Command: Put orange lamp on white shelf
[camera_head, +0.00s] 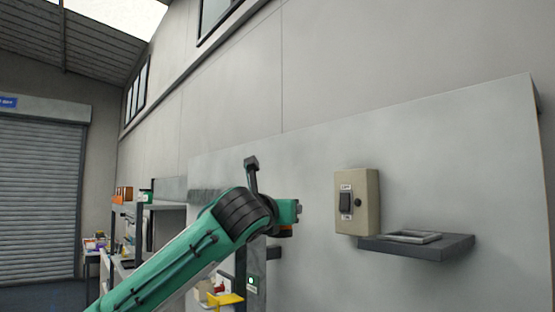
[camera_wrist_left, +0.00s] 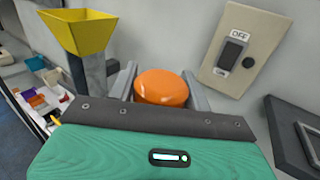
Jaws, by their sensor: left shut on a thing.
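The orange lamp (camera_wrist_left: 162,88), with a smooth rounded top, sits between the two grey fingers of my left gripper (camera_wrist_left: 159,75) in the left wrist view. The gripper is shut on it. In the head view my green left arm reaches in from the bottom left, its wrist in front of the pale wall panel and left of the switch box. No plainly white shelf stands out; a dark grey wall shelf (camera_head: 455,248) is at the right. My right gripper is not in view.
A beige switch box (camera_head: 371,205) is on the panel above the grey shelf. A flat grey frame (camera_head: 410,237) lies on that shelf. A yellow funnel-like piece (camera_wrist_left: 78,32) stands left of the gripper. Shelving with several items (camera_head: 125,195) is at the far left.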

